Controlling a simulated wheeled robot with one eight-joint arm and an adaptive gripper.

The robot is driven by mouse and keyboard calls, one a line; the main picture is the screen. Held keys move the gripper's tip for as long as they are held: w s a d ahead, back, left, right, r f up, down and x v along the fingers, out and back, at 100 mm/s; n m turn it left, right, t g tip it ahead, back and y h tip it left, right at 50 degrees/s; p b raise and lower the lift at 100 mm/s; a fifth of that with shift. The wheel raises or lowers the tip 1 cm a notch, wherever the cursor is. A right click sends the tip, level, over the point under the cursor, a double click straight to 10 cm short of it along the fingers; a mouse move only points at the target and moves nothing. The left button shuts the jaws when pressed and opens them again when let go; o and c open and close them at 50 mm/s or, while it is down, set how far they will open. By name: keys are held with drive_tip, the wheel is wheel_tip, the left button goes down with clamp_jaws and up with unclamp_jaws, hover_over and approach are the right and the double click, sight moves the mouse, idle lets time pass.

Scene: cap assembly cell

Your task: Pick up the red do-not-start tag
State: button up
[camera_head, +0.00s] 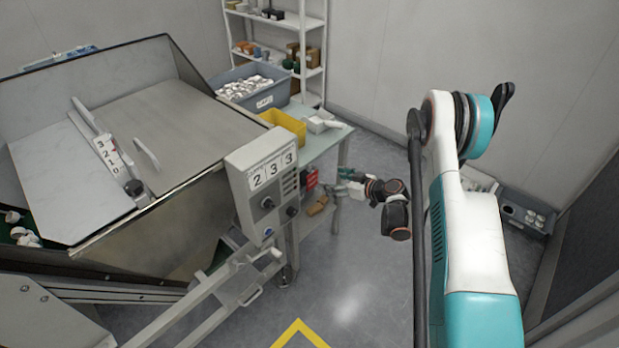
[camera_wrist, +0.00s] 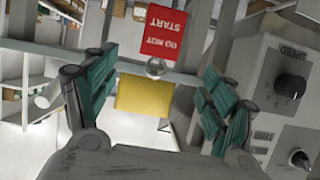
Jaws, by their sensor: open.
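The red do-not-start tag (camera_wrist: 164,33) shows at the top of the wrist view, with its white lettering upside down. A round metal knob or ball (camera_wrist: 155,68) is at its lower edge in that view; I cannot tell how the two are joined. In the head view the tag (camera_head: 310,180) is a small red patch just right of the control box. My gripper (camera_wrist: 158,66) is open and empty, with a teal finger on each side. The tag lies ahead, between the finger lines and apart from both. In the head view my gripper (camera_head: 341,180) is just right of the tag.
The grey control box (camera_head: 262,180) with dials stands close to my gripper; its speed dial (camera_wrist: 291,88) is near the right finger. A table (camera_head: 325,140) carries a yellow bin (camera_head: 284,124) and a grey crate (camera_head: 245,82). A large hopper fills the left. Open floor lies below my arm.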

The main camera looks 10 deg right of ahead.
sight(313, 178)
drive_tip(key=b+x, duration=0.1)
drive_tip(key=x, duration=0.5)
drive_tip(key=shift+w+a+f+b, duration=0.15)
drive_tip(key=shift+w+f+b, duration=0.1)
drive_tip(key=shift+b, duration=0.15)
drive_tip(key=b+x, duration=0.1)
drive_tip(key=x, duration=0.1)
drive_tip(key=f+b+x, duration=0.1)
drive_tip(key=x, duration=0.1)
drive_tip(key=shift+a+f+b, duration=0.1)
drive_tip(key=shift+a+b, duration=0.05)
drive_tip(key=shift+b, duration=0.15)
drive_tip(key=shift+w+a, duration=0.1)
drive_tip(key=shift+w, duration=0.1)
drive_tip(key=c, duration=1)
